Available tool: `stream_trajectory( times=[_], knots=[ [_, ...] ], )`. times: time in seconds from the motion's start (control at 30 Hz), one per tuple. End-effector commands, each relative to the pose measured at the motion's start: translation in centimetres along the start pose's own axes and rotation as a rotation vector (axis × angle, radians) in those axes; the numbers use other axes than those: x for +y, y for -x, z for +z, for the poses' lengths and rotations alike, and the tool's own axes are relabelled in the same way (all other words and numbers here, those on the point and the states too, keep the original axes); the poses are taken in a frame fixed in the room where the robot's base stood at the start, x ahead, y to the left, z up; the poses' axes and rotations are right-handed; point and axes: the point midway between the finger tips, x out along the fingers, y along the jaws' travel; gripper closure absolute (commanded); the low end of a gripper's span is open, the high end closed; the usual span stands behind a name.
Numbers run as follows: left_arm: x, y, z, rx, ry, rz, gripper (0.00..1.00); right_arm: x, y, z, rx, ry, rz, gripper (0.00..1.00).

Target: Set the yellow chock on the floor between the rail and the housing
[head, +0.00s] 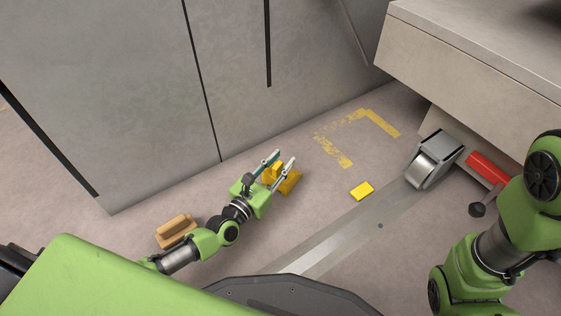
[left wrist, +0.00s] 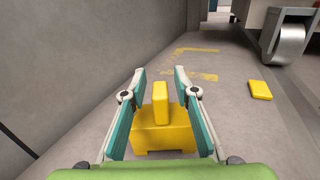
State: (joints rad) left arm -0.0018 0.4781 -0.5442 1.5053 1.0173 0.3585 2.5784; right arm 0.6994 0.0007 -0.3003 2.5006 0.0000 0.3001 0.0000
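The yellow chock (head: 290,184) has a wide base and an upright grip block. It appears to stand on the floor between the flat metal rail (head: 345,231) and the grey housing (head: 150,90). My left gripper (head: 279,162) is over it. In the left wrist view the fingers (left wrist: 158,80) are open on either side of the chock's upright block (left wrist: 162,103), with gaps at both sides. The fingers partly hide the chock in the head view. My right arm shows at the right of the head view, but its gripper is not visible.
A smaller yellow block (head: 361,190) lies beside the rail. A brown block (head: 176,229) is near my left forearm. A metal roller unit (head: 434,160) and a red part (head: 488,168) are at the right. Worn yellow floor marks (head: 378,121) lie on open floor.

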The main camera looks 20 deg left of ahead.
Motion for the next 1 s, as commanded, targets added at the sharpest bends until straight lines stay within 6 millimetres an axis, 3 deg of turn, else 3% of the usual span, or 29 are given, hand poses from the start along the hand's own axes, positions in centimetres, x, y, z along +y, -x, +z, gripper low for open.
stream_trajectory(
  times=[0.17,0.27,0.7,1.0],
  knots=[
    [0.0,0.2,0.3,0.002,-0.001,0.0,0.72,0.0,-0.2,0.1,0.0,0.0,0.0,0.6],
    [0.0,1.5,0.4,0.005,-0.002,-0.001,0.72,0.2,-0.9,0.3,0.0,0.001,0.0,0.6],
    [0.0,10.3,0.5,0.005,-0.001,-0.001,0.72,0.9,-4.2,1.4,0.001,0.001,0.0,0.6],
    [0.0,12.1,0.3,0.0,0.0,-0.001,0.72,0.9,-4.6,1.6,0.001,0.001,0.0,0.6]
  ],
)
